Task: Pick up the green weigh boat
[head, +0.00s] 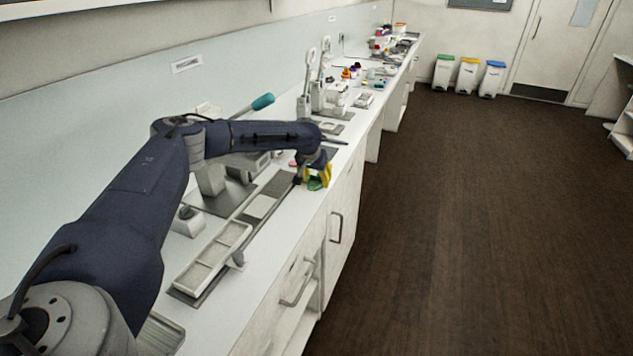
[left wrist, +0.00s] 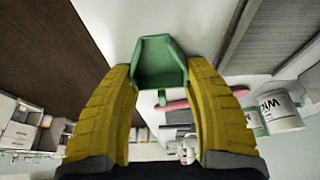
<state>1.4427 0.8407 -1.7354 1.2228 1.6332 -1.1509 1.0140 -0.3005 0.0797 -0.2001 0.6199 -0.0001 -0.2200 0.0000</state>
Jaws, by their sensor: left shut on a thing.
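The green weigh boat (left wrist: 160,62) sits between the yellow fingertips of my left gripper (left wrist: 161,82) in the left wrist view. The fingers touch its two sides and are shut on it. In the head view the left gripper (head: 317,178) is over the front edge of the counter, with the green weigh boat (head: 315,184) showing at its fingers. The gripper partly hides the boat there. I cannot tell how far the boat is above the counter. My right gripper is not in view.
A pale sectioned tray (head: 213,256) lies on the counter nearer to me. A white lettered tub (left wrist: 279,112) and a pink object (left wrist: 205,99) show in the left wrist view. Several instruments stand further along the counter. The dark floor (head: 450,220) at right is clear.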

